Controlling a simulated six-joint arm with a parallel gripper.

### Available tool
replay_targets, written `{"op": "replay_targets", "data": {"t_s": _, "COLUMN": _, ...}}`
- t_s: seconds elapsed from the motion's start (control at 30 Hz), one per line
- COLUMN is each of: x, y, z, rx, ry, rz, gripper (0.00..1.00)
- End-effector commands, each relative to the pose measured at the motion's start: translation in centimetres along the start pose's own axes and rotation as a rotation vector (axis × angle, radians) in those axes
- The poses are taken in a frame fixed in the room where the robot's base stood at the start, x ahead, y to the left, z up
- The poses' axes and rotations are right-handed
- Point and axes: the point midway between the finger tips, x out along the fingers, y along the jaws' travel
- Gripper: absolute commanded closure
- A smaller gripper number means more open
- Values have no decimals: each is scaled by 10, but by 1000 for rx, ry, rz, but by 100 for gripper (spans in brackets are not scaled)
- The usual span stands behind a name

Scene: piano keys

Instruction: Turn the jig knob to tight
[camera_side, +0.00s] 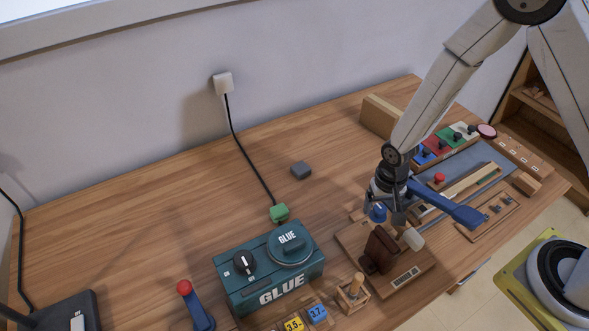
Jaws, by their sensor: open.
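A wooden jig board (350,236) sits at the right front of the table, with a dark brown block (379,250) standing on it. A pale cylinder (413,238) lies just right of the block, and a small blue round part (377,212) shows behind it. I cannot tell for sure which part is the jig knob, and no tight mark can be read. My gripper (398,216) is open, pointing down over the back of the jig board, close to the blue part and the cylinder. Its fingertips are small and partly hidden, and I cannot tell whether they touch anything.
A blue flat tool (450,207) extends right beside my gripper. A blue lever with a red ball (184,288) stands front left.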

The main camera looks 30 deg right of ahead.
Motion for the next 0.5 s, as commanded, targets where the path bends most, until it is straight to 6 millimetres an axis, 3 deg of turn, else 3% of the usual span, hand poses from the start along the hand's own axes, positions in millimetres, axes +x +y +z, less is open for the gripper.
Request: {"op": "replay_targets", "data": {"t_s": 0.5, "x": -45, "y": 0, "z": 0, "rx": 0, "ry": 3, "rz": -2, "gripper": 16}}
